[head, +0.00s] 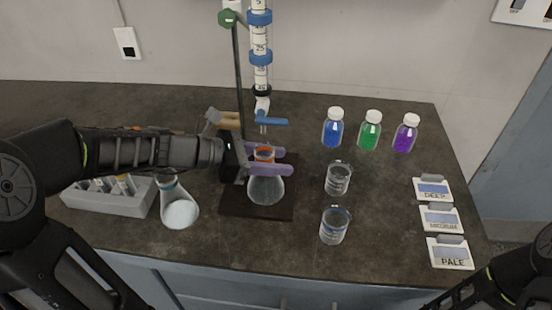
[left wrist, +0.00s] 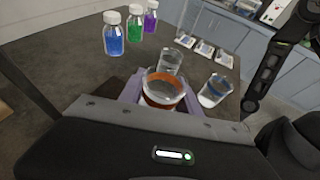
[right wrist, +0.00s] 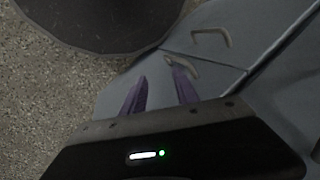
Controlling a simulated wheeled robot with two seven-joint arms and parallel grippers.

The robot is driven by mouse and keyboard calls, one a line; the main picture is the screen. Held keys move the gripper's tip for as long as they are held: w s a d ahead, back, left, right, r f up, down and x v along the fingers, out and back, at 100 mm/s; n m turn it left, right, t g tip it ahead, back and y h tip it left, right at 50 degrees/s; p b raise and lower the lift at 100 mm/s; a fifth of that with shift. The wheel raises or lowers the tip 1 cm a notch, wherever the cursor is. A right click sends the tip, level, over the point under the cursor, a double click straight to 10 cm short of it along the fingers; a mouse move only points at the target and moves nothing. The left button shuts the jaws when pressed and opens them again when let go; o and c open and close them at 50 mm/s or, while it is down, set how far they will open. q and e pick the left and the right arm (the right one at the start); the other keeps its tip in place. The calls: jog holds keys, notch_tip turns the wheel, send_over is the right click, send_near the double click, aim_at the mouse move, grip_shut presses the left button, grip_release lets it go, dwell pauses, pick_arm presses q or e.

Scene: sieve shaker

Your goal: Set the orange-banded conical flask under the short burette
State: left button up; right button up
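The orange-banded conical flask (head: 267,190) stands upright over the dark stand base (head: 231,205), below the tip of the burette (head: 261,75). I cannot tell whether its bottom touches the base. My left gripper (head: 268,161) has its purple fingers on either side of the flask's neck and looks closed on it. In the left wrist view the orange band (left wrist: 162,98) shows between the fingers. Only one burette is in view, its top cut off. My right gripper (right wrist: 162,88) is open and empty, away from the counter top.
A second flask with white contents (head: 180,212) stands left, beside a grey rack (head: 110,203). Two beakers (head: 338,179) (head: 334,226) stand right of the base. Blue (head: 332,130), green (head: 369,131) and purple (head: 404,135) bottles stand behind. Labelled cards (head: 441,218) lie at right.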

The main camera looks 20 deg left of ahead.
pick_arm(q)
jog(key=o, duration=0.3)
jog(key=shift+r, duration=0.2)
jog(key=v, duration=1.2)
dwell(0.6)
